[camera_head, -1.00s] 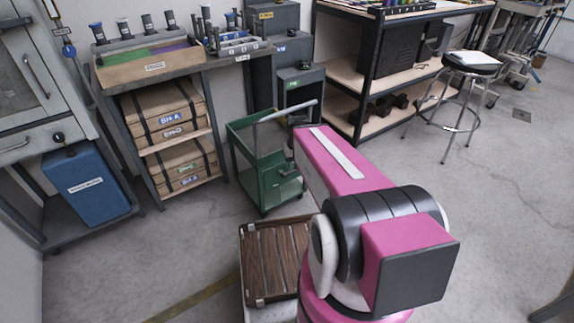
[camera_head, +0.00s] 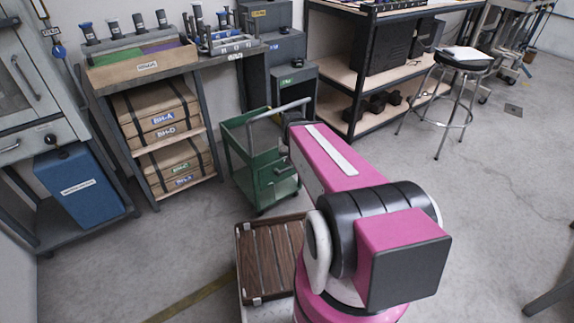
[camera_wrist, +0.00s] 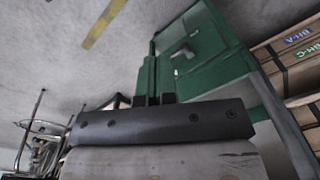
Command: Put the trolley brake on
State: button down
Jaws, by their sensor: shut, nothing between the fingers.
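The green trolley (camera_head: 262,187) stands on the floor in the middle of the head view, with a grey push handle (camera_head: 280,110) at its top. In the wrist view the trolley (camera_wrist: 215,45) fills the upper middle, tilted, close beyond my gripper (camera_wrist: 154,99). The two short dark fingertips are shut and empty. They overlap a narrow green edge of the trolley in the picture; whether they touch it I cannot tell. In the head view my pink arm hides the gripper. I cannot make out the brake clearly in either view.
A bench with crates (camera_head: 158,110) stands left of the trolley and grey cabinets (camera_head: 293,85) behind it. A black-framed shelf (camera_head: 354,90) and a stool (camera_head: 464,62) stand to the right. A wood-slatted platform (camera_head: 270,258) is in front. Open floor lies right of my arm.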

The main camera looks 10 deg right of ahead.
aim_at(290, 168)
jog(key=w+d+f+m, duration=0.2)
jog(key=w+m, duration=0.4)
jog(key=w, duration=0.1)
jog(key=w+d+f+m+t+y, duration=0.1)
jog(key=w+d+f+m, duration=0.2)
jog(key=w+m, duration=0.2)
jog(key=shift+w+d+m, duration=0.3)
jog(key=shift+w+m, duration=0.1)
jog(key=shift+w, duration=0.6)
jog(key=f, duration=0.4)
jog(key=w+a+f, duration=0.1)
jog(key=f, duration=0.4)
jog(key=w+f, duration=0.1)
jog(key=f, duration=0.3)
jog(key=shift+w+a+f, duration=0.1)
jog(key=shift+a+f, duration=0.25)
jog(key=shift+a, duration=0.05)
